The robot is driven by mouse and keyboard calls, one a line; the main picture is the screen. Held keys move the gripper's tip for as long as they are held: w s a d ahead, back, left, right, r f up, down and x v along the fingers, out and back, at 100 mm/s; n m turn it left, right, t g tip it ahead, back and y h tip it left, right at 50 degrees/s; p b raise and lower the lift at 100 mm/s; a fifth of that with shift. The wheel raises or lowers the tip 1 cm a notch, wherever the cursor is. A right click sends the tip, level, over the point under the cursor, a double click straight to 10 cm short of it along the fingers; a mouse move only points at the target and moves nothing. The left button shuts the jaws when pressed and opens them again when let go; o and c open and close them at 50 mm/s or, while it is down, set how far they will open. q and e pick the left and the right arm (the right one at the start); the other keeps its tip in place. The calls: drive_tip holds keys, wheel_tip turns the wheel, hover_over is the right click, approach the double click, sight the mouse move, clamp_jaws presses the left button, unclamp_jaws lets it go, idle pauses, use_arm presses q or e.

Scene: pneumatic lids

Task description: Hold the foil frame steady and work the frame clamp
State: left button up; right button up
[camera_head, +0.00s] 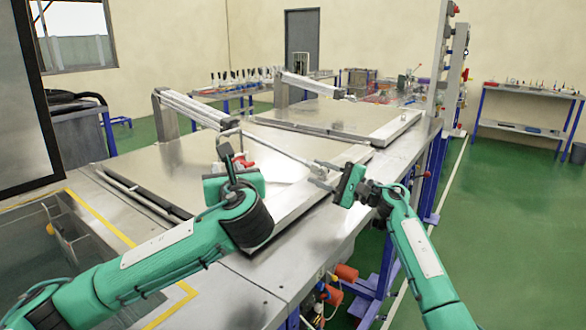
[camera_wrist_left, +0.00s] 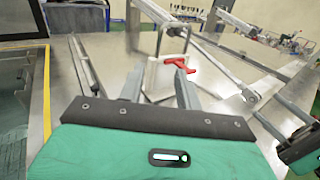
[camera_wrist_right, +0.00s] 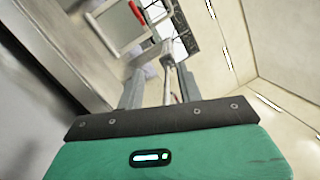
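A red clamp handle (camera_head: 243,160) sits on a pale block (camera_wrist_left: 152,78), with a thin grey metal loop (camera_wrist_left: 172,36) standing behind it. I take these for the frame clamp and part of the foil frame, but cannot be sure. My left gripper (camera_head: 229,158) is just in front of them; in the left wrist view its fingers (camera_wrist_left: 158,80) are apart, with the handle (camera_wrist_left: 176,62) beyond the tips. My right gripper (camera_head: 326,176) is at the near end of a long thin rod (camera_head: 275,149). Its fingers (camera_wrist_right: 160,72) are apart, with the rod (camera_wrist_right: 167,80) seen between them; contact is unclear.
Flat metal lids (camera_head: 185,165) cover the long bench, with lid arms (camera_head: 195,110) above them. A yellow-edged pit (camera_head: 75,245) is at the left. A steel post (camera_head: 440,75) stands at the right. A side table (camera_head: 520,128) is farther back, with green floor between.

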sight(243, 162)
use_arm(q)
drive_tip(key=x, duration=1.4)
use_arm(e)
drive_tip(key=s+a+r+n+g+h, duration=0.1)
drive_tip(key=a+r+n+g, duration=0.1)
drive_tip(key=a+n+g, duration=0.2)
drive_tip(key=a+n, duration=0.3)
drive_tip(key=n, duration=0.1)
drive_tip(key=shift+s+a+g, duration=0.15)
drive_tip(key=shift+a+g, duration=0.05)
drive_tip(key=shift+g, duration=0.1)
use_arm(q)
drive_tip(key=shift+s, duration=0.1)
use_arm(e)
drive_tip(key=shift+r, duration=0.1)
